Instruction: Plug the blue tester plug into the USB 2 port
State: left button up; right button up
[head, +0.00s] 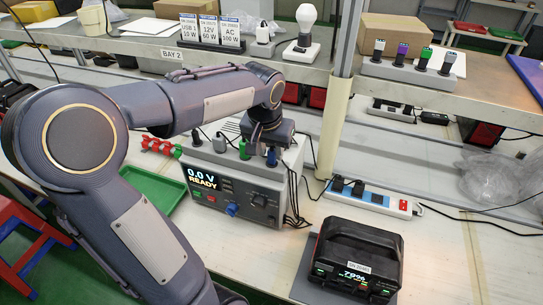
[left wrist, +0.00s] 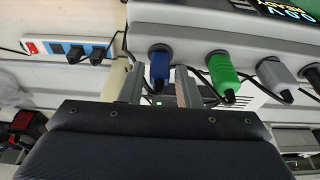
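The blue tester plug (head: 271,158) stands at the right end of a row of plugs on the grey tester (head: 262,220), whose display reads 0.0 V READY. My left gripper (head: 263,147) is over that end of the tester. In the left wrist view the blue plug (left wrist: 160,66) shows between the two fingers of my left gripper (left wrist: 159,86), with a gap on each side; the gripper is open. The black power station (head: 345,250), its display reading 79%, stands to the right. I cannot make out its USB 2 port. My right gripper is not in view.
A green plug (left wrist: 222,72) and a grey plug (left wrist: 275,75) stand close beside the blue one. A power strip (head: 368,197) lies behind the power station, with loose cables around. A shelf (head: 440,82) runs behind. A green tray (head: 155,195) is at left.

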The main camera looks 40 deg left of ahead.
aim_at(271, 152)
pick_arm(q)
jog(key=shift+c, duration=0.3)
grip_shut()
jog(key=shift+w+a+p+v, duration=0.1)
jog(key=shift+w+p+v, duration=0.1)
jog(key=shift+p+v, duration=0.75)
jog(key=shift+w+a+p+v, duration=0.1)
jog(key=shift+w+p+v, duration=0.15)
jog(key=shift+p+v, duration=0.65)
jog(key=shift+w+p+v, duration=0.2)
jog(key=shift+p+v, duration=0.5)
jog(key=shift+v, duration=0.4)
jog(key=shift+r, duration=0.2)
jog(key=shift+f, duration=0.1)
